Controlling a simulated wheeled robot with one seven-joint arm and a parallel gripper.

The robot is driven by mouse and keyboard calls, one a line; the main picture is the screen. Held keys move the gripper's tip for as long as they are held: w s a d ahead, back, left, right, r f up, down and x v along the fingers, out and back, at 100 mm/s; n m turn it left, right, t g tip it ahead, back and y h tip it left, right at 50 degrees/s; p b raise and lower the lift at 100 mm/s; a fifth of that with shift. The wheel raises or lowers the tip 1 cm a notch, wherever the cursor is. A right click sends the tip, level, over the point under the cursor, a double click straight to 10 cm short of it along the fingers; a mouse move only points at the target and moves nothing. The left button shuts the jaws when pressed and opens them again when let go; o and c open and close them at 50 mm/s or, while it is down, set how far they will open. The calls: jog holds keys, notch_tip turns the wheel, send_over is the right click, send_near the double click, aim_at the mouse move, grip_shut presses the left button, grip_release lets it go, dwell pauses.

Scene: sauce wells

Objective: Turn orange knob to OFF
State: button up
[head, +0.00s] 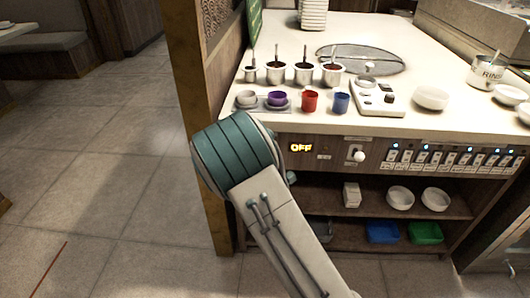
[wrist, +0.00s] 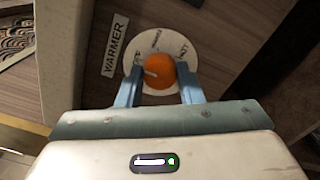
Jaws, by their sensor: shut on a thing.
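The orange knob (wrist: 158,72) shows in the wrist view on a round white dial plate (wrist: 137,58) mounted on a brown panel. My gripper (wrist: 160,84) has its two blue fingers on either side of the knob and is shut on it. A pale pointer mark on the knob faces left and slightly down. A label reading WARMER (wrist: 114,50) is left of the dial; the small lettering on the dial is hard to read. In the head view my arm hides the knob and gripper. A lit display reading OFF (head: 301,148) shows on the counter front.
The counter (head: 440,122) carries sauce wells (head: 303,72), a red cup (head: 310,101), a blue cup (head: 341,102) and white bowls (head: 431,98). A row of switches (head: 440,159) and a white knob (head: 359,156) are right of the display. Shelves below hold bowls (head: 400,197).

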jog(key=shift+n, duration=0.3)
jog(key=o, duration=1)
jog(key=shift+c, duration=0.2)
jog(key=s+p, duration=0.1)
jog(key=s, duration=1.2)
jog(key=shift+s+a+p, duration=0.25)
jog(key=shift+s+p, duration=0.1)
jog(key=shift+s, duration=0.05)
